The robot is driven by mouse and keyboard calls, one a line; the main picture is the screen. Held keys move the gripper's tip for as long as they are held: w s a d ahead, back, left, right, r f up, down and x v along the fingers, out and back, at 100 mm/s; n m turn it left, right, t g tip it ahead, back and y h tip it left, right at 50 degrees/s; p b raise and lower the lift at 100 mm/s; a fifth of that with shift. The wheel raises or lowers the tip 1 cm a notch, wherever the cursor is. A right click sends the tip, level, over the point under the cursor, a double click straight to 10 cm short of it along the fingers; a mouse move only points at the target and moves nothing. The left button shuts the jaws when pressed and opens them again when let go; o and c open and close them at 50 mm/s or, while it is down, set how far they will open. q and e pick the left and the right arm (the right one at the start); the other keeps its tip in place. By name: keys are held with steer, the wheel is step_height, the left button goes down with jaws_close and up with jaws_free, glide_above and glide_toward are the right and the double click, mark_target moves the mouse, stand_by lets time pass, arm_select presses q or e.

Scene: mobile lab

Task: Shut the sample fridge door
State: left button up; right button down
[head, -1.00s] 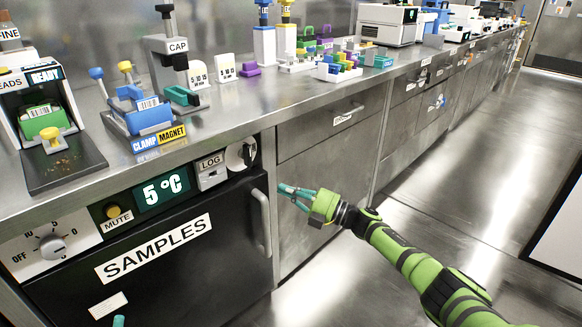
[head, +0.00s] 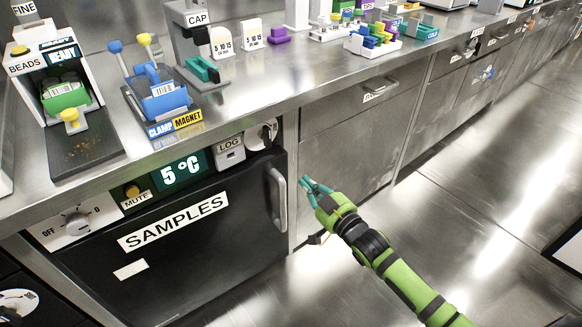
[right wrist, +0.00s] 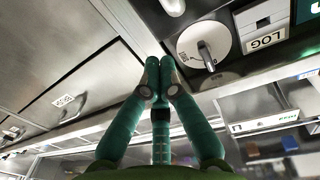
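The sample fridge door (head: 150,262) is the black panel labelled SAMPLES at the lower left of the head view. It looks flush with the fridge front; a small gap cannot be ruled out. Its grey upright handle (head: 278,200) is at the door's right edge. The end of a grey bar, seemingly this handle (right wrist: 172,6), shows at the top of the right wrist view. My right gripper (head: 305,182) is just right of the handle, apart from it in the picture. Its teal fingers come together in the right wrist view (right wrist: 158,70), with nothing between them. My left gripper is out of view.
The fridge panel above the door holds a 5 °C display (head: 181,171), a dial (head: 262,134) and a LOG box (head: 229,150). The counter (head: 275,98) above carries several lab devices. Drawer cabinets (head: 360,130) stand to the right. The floor (head: 470,220) there is clear.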

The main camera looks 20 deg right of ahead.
mark_target(285, 160)
steer(key=b+x, duration=0.1)
steer(key=x, duration=0.5)
steer(key=shift+w+f+b, duration=0.1)
steer(key=shift+w+b, duration=0.2)
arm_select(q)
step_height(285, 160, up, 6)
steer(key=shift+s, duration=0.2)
arm_select(e)
steer(key=shift+x, duration=0.85)
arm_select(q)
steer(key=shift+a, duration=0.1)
arm_select(e)
steer(key=shift+w, duration=0.1)
